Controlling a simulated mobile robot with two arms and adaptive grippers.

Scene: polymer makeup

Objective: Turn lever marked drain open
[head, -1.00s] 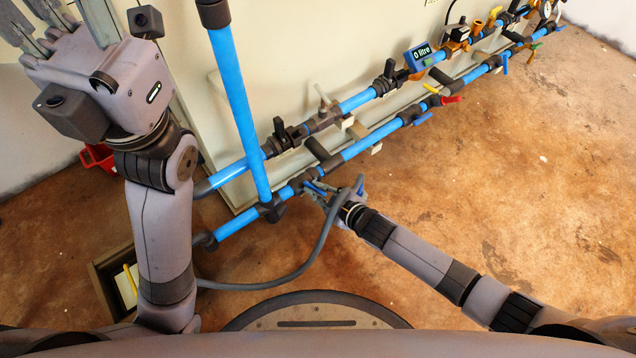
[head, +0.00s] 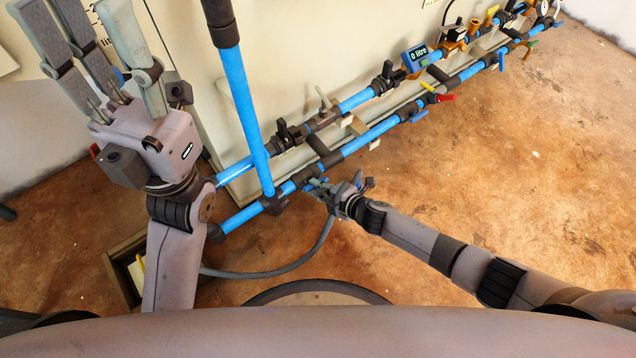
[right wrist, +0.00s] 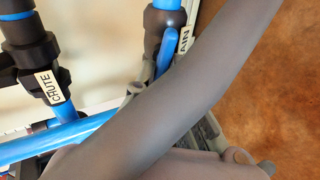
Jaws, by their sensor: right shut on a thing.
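The drain lever is a small blue handle (head: 317,183) on the lower blue pipe. In the right wrist view the blue lever (right wrist: 167,50) stands beside a partly hidden, upside-down label (right wrist: 183,40) ending in "AIN". My right gripper (head: 322,189) is at this lever and shut on it. A thick grey hose crosses the right wrist view and hides most of the grip. My left gripper (head: 88,45) is raised at the upper left, its fingers spread and empty, their tips near or past the top edge.
A vertical blue pipe (head: 245,120) with a dark top rises between my arms. The upper pipe carries a black valve (head: 284,132) and a "0 litre" meter (head: 416,58). An open floor pit (head: 122,268) lies lower left. The right floor is clear.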

